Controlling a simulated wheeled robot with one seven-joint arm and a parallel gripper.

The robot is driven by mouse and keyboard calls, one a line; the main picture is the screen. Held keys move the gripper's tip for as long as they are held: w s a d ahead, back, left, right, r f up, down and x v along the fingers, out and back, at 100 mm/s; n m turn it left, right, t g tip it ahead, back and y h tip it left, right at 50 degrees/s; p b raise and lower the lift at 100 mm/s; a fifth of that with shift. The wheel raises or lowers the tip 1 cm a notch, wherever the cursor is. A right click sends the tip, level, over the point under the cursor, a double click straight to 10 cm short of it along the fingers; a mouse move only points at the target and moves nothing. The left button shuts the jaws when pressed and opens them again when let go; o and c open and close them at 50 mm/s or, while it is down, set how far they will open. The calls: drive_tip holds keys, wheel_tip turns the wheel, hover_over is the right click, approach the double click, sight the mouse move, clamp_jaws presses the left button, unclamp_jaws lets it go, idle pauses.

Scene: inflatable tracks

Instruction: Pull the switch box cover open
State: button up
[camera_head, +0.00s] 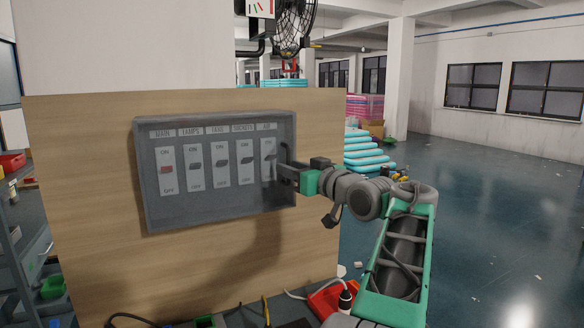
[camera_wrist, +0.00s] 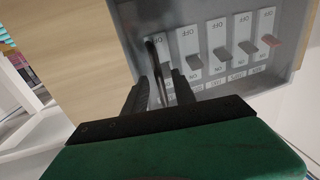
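The grey switch box (camera_head: 215,208) is mounted on a wooden panel. Its labelled switches show through the front, which looks like a see-through cover lying flush with the box; its edges are hard to make out. A dark curved handle (camera_head: 284,153) is at the right side of the front. My gripper (camera_head: 284,172) is at this handle, reaching in from the right. In the wrist view, the handle (camera_wrist: 153,58) runs between my two fingers (camera_wrist: 160,88). The fingers stand apart with gaps beside the handle, so they look open around it.
The wooden panel (camera_head: 90,250) surrounds the box. Cables and a red tray (camera_head: 328,300) lie below it. A shelf with bins (camera_head: 52,287) stands at the left. Stacked blue inflatables (camera_head: 366,152) are behind my arm. The floor (camera_head: 490,220) at the right is mostly clear.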

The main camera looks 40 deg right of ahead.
drive_tip(key=shift+c, duration=0.3)
clamp_jaws()
idle(1.0)
